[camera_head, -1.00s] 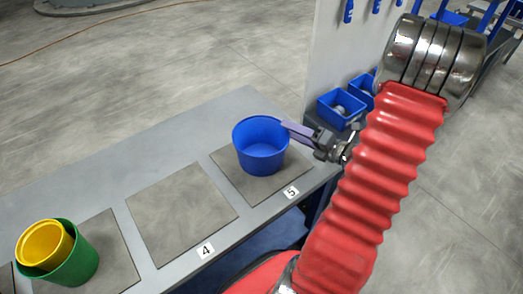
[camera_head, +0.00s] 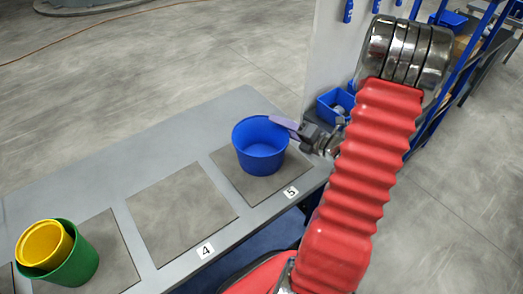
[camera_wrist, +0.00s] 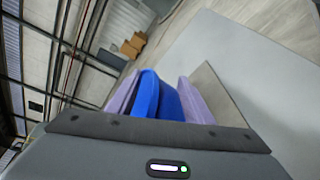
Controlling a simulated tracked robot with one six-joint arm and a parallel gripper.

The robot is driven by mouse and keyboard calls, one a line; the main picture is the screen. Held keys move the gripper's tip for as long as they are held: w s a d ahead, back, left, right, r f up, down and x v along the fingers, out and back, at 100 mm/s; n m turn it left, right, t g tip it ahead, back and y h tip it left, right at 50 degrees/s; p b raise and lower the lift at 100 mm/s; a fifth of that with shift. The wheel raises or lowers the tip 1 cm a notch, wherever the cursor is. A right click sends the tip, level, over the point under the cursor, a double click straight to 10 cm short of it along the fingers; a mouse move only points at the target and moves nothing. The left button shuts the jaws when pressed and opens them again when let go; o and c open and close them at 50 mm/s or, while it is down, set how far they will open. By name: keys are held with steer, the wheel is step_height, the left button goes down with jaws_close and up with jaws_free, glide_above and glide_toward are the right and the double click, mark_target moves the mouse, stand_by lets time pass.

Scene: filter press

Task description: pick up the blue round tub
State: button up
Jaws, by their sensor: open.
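The blue round tub (camera_head: 259,148) stands upright and empty on the dark square mat marked 5 (camera_head: 236,186), near the right end of the grey table. My gripper (camera_head: 281,122) reaches in from the right, and its purple finger overlaps the tub's right rim in the head view. In the wrist view, part of the blue tub (camera_wrist: 158,100) shows between the two purple fingers of my gripper (camera_wrist: 158,79). The fingers are open, one on each side of that part. I cannot tell whether they touch it.
The mat marked 4 (camera_head: 180,215) is empty. A yellow tub (camera_head: 44,245) sits in a green tub (camera_head: 78,268) at the table's left. A blue bin (camera_head: 335,105) stands behind my arm, beside a pale panel (camera_head: 325,55). The table's far side is clear.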

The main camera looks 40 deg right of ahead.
stand_by(0.4)
steer(key=c, duration=1.1)
steer(key=shift+s, duration=0.1)
jaws_close()
